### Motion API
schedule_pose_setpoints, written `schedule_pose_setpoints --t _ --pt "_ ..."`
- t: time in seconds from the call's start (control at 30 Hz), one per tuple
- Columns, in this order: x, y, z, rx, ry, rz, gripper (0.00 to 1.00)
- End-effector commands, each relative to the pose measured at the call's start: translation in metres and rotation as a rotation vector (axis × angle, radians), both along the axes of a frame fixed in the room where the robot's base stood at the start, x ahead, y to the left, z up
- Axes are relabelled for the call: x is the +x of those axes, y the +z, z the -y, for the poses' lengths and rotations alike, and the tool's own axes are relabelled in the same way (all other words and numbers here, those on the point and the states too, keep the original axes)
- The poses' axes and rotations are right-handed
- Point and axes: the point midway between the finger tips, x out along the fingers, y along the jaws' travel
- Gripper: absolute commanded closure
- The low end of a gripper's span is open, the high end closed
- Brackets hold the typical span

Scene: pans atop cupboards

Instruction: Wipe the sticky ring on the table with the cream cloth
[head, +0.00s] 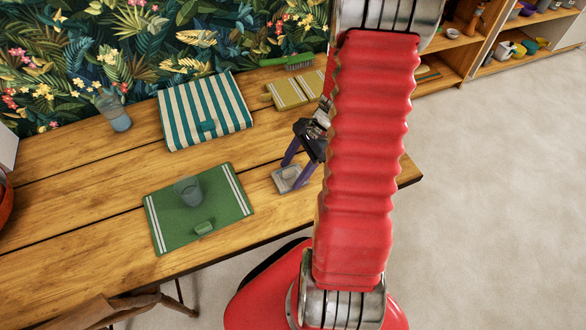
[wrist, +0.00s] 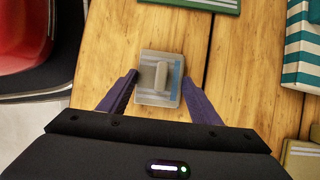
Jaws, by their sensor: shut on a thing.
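The cream cloth (head: 285,181) looks like a small pale grey-cream square, lying on or just above the wooden table (head: 95,165) near its right end. In the wrist view the cloth (wrist: 150,92) shows a raised pale tab in its middle and a bluish stripe towards its right side. My gripper (head: 293,173) points down at it. In the wrist view my gripper (wrist: 159,80) has its two purple fingers at the cloth's left and right sides, shut on it. I see no sticky ring on the bare wood in view.
A green mat (head: 165,225) carries a clear glass (head: 188,190) and a green block. A teal-striped cloth (head: 175,105), a mustard cloth (head: 297,91), a green brush (head: 300,61) and a bluish glass (head: 113,110) stand farther back. Bare wood lies between the mat and the cloth.

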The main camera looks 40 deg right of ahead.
Motion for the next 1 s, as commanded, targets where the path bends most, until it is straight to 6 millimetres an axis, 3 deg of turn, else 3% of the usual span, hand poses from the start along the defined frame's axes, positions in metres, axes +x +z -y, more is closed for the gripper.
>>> schedule_pose_setpoints --t 0.8,1.0 --pt "0.000 0.055 0.000 -0.001 0.001 0.002 0.73" --pt "0.000 0.060 0.000 -0.001 0.000 0.001 0.73"
